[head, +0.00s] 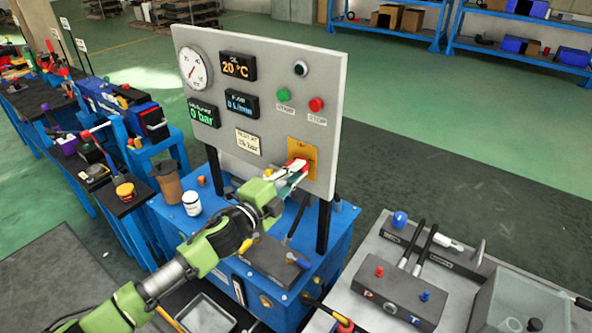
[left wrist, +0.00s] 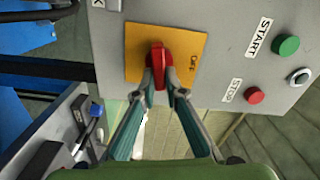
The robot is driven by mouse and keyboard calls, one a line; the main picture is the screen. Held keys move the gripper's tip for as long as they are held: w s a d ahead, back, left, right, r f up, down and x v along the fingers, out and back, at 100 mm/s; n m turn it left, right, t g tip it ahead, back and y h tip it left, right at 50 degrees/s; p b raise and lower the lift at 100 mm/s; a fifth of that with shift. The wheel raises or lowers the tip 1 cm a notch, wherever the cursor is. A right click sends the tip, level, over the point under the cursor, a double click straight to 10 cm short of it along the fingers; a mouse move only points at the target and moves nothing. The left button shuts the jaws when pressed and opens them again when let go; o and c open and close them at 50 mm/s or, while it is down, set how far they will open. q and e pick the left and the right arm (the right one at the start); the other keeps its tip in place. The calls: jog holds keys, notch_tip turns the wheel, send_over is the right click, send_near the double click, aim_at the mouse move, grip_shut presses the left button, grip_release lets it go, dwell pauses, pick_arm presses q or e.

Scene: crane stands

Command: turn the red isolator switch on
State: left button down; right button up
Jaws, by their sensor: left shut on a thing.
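The red isolator switch (left wrist: 158,60) is a red knob on a yellow plate (left wrist: 190,45) low on the right part of the grey control panel (head: 265,75). In the left wrist view its handle stands upright in the picture, lengthwise between the fingers. My left gripper (left wrist: 159,84) is shut on the handle, one finger on each side. In the head view my left gripper (head: 295,175) reaches the yellow plate (head: 302,150) from below left and hides part of the switch. My right gripper is not in view.
Green START (head: 284,94) and red STOP (head: 316,104) buttons sit above the switch. A gauge (head: 194,69) and lit displays fill the panel's left. A cup (head: 168,183) and white jar (head: 191,203) stand on the blue unit. A grey bench (head: 345,300) stands at right.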

pick_arm(q)
jog(key=shift+f+m, duration=0.2)
jog(key=shift+m, duration=0.9)
jog(key=c, duration=2.1)
grip_release()
jog(key=v, duration=1.2)
